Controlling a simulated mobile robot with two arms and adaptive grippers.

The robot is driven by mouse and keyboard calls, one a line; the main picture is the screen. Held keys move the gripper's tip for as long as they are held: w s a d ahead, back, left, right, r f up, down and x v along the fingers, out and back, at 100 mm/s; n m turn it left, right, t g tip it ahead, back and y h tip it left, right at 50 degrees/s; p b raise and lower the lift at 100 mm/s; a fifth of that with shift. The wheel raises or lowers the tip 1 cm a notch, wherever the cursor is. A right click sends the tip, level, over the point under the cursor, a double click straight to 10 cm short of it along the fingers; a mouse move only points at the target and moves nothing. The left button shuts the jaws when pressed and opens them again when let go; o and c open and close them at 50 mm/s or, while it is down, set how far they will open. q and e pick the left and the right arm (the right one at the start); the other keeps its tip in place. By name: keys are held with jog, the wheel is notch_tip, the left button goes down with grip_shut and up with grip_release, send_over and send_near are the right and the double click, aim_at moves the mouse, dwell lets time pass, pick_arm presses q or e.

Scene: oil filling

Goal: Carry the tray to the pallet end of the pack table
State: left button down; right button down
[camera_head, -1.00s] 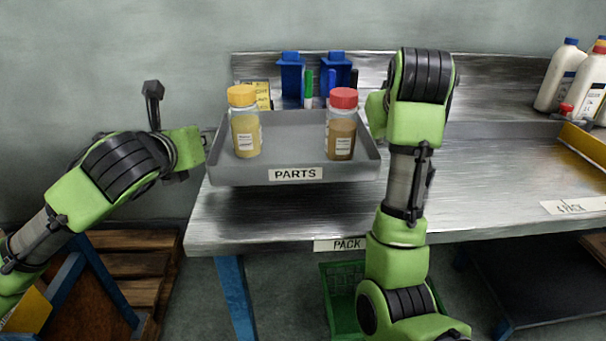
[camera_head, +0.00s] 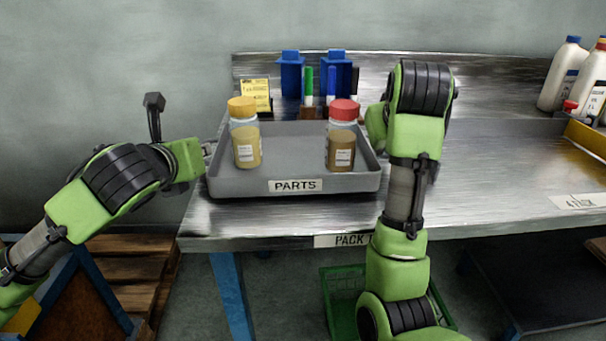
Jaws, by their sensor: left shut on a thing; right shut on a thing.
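The grey tray (camera_head: 350,184) labelled PARTS is at the left end of the metal pack table (camera_head: 480,185), very low over its top or resting on it; I cannot tell which. In it stand a yellow-capped jar (camera_head: 245,135) at the left and a red-capped jar (camera_head: 341,140) at the right, both upright. My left gripper (camera_head: 208,150) is shut on the tray's left side. My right gripper (camera_head: 378,125) is shut at the tray's right side, its fingertips mostly hidden by its own arm.
Blue holders (camera_head: 291,73), several markers (camera_head: 331,84) and a yellow card (camera_head: 256,95) stand behind the tray. White bottles (camera_head: 562,72) and a yellow bin (camera_head: 590,138) are at the right. A wooden pallet (camera_head: 140,262) lies below left. A green crate (camera_head: 343,295) is under the table.

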pick_arm(q)
jog(key=shift+f+b, duration=0.45)
jog(key=shift+f, duration=0.15)
pick_arm(e)
jog(key=shift+f, duration=0.6)
pick_arm(q)
jog(key=c, duration=2.2)
grip_release()
jog(key=shift+r, duration=0.1)
pick_arm(e)
jog(key=c, duration=2.2)
grip_release()
jog(key=shift+r, duration=0.15)
jog(key=shift+c, duration=0.2)
pick_arm(q)
jog(key=shift+r+p, duration=0.15)
jog(key=shift+p, duration=0.15)
pick_arm(e)
jog(key=shift+r, duration=0.1)
